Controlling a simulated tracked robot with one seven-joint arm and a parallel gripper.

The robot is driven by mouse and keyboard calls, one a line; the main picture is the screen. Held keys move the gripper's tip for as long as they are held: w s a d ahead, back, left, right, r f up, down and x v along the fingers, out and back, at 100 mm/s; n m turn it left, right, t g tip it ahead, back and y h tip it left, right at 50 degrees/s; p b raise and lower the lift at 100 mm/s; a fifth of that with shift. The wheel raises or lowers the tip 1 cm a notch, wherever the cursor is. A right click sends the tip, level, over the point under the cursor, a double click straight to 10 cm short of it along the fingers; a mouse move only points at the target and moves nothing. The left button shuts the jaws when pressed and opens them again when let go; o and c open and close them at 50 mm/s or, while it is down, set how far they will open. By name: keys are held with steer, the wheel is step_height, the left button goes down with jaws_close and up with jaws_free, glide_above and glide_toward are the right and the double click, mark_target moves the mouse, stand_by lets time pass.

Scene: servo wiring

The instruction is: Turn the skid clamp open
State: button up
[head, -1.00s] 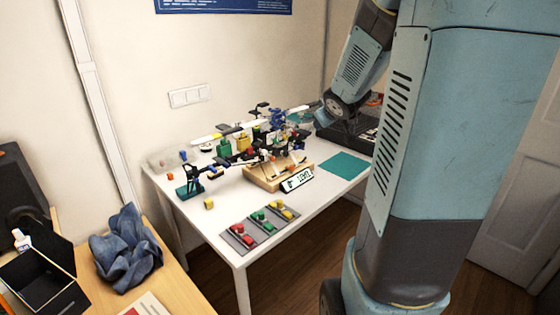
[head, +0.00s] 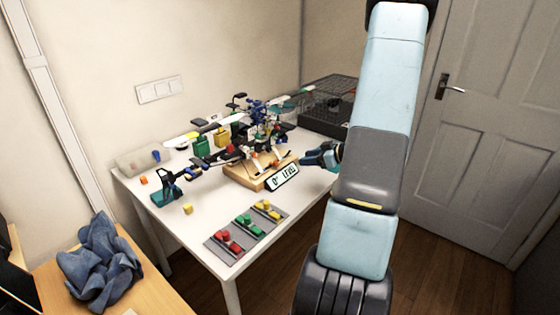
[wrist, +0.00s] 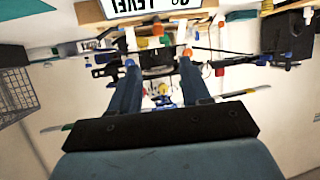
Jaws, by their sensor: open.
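A drone-like model (head: 250,130) with dark arms stands on a wooden stand (head: 245,178) on the white table. Small orange-ended parts (head: 277,164) sit on the stand and also show near my fingers in the wrist view (wrist: 187,53). I cannot tell for sure which one is the skid clamp, or how it is turned. My gripper (head: 310,157) is just right of the stand in the head view. In the wrist view my gripper (wrist: 156,62) is open, its two blue fingers apart and pointing at the model's underside; no object is clearly held.
A "0° LEVEL" sign (head: 284,177) leans on the stand's front, close to my gripper. Red, green and yellow blocks on grey plates (head: 246,226) lie at the front. A dark wire basket (head: 330,105) stands at the back right. A clear bin (head: 140,160) is back left.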

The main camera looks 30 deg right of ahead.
mark_target(277, 162)
steer(key=x, duration=1.3)
steer(key=shift+w+d+f, duration=0.1)
steer(key=shift+d+f, duration=0.05)
steer(key=shift+f, duration=0.15)
jaws_close()
